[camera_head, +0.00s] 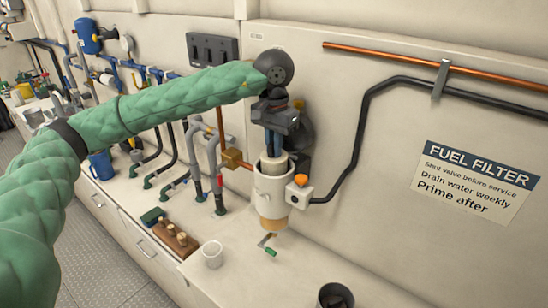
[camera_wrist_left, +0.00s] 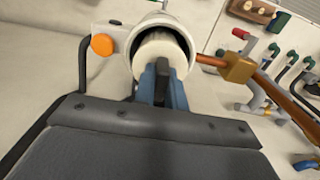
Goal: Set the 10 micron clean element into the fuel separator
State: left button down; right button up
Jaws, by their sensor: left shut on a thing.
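The fuel separator (camera_head: 272,192) is a pale upright cylinder with an open top and an amber lower bowl, mounted by the wall. A white clean element (camera_head: 272,166) stands in its open top, the upper part showing above the rim. My left gripper (camera_head: 273,148) comes down from above, its blue fingers shut on the element's top. In the left wrist view, the element (camera_wrist_left: 158,46) is inside the separator's round rim (camera_wrist_left: 178,24), with a dark gap around it. Its lower end is hidden, so I cannot tell how deep it sits. My right gripper is not in view.
An orange knob (camera_head: 301,179) and black hose (camera_head: 350,165) are right of the separator. A drain valve with a green handle (camera_head: 268,245) is below it. A white cup (camera_head: 213,254), a wooden block (camera_head: 176,238) and a dark can (camera_head: 335,296) stand on the bench.

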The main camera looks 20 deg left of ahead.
pick_arm(q)
jog(key=shift+f, duration=1.95)
